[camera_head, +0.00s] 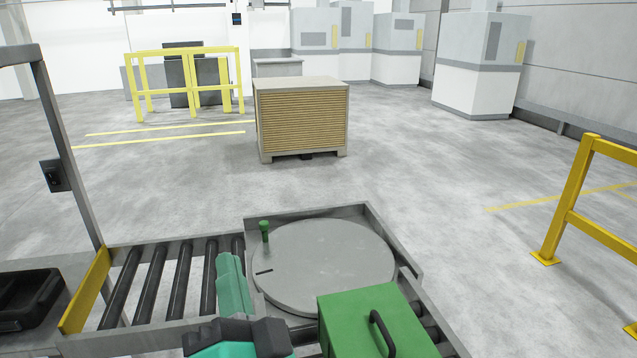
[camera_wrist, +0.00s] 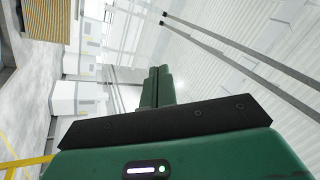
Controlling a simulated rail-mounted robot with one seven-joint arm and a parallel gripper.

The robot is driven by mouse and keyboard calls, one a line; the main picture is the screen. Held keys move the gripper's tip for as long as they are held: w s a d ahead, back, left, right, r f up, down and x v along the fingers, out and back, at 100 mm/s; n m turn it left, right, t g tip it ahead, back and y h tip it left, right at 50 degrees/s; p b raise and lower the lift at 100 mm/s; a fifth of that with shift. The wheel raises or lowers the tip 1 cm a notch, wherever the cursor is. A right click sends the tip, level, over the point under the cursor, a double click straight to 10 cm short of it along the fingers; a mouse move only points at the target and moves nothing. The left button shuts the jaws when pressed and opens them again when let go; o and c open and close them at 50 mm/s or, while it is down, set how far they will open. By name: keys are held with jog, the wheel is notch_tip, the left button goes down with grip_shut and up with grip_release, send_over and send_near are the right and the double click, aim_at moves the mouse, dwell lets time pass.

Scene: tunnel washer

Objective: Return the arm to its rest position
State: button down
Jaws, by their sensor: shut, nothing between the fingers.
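My gripper (camera_head: 229,258) is low in the head view, left of the turntable, in front of the roller conveyor. Its green fingers point away from the camera and sit beyond the black palm. In the wrist view the fingers of my gripper (camera_wrist: 159,70) lie close together, shut, with nothing between them. The wrist view looks across the hall, with the picture turned on its side. Most of my arm is out of the frame.
A turntable (camera_head: 325,265) with a green peg (camera_head: 264,229) adjoins black rollers (camera_head: 180,280). A green box (camera_head: 365,325) with a black handle stands at the right. A black tray (camera_head: 30,298) lies left; a frame post (camera_head: 72,150) rises there. Yellow railing (camera_head: 572,195) stands right.

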jog(key=s+d+r+n+t+h, duration=0.3)
jog(key=s+d+r+n+h, duration=0.45)
jog(key=s+d+r, duration=0.35)
notch_tip(320, 180, up, 24)
jog(key=a+p, duration=0.1)
jog(key=p, duration=2.2)
jog(key=shift+a+m, duration=0.4)
jog(key=shift+m, duration=0.05)
